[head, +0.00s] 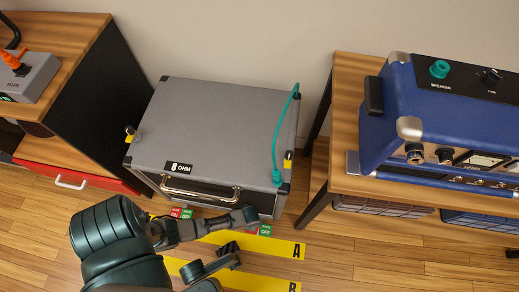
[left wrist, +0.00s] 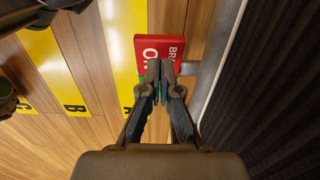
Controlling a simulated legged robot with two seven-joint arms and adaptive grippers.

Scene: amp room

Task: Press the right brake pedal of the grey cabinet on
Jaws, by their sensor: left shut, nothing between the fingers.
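The grey cabinet (head: 215,115) stands on the floor against the wall. At its front foot are two red-and-green pedals: the left one (head: 180,213) and the right brake pedal (head: 265,231). The right pedal's green OFF half shows in the head view; its red half is mostly hidden by my left gripper (head: 250,214). In the left wrist view the shut, empty left gripper (left wrist: 160,72) overlaps the lower edge of the red ON half (left wrist: 158,46). I cannot tell whether it touches. My right gripper (head: 231,256) appears below it, over the yellow strips; its jaw state is unclear.
A wooden table (head: 345,155) with a blue amplifier (head: 440,120) stands at the right. A wooden bench (head: 60,35) with a grey box stands at the left. Yellow floor strips marked A (head: 275,246) and B (head: 265,283) lie before the cabinet. A green cable (head: 276,140) hangs over the cabinet.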

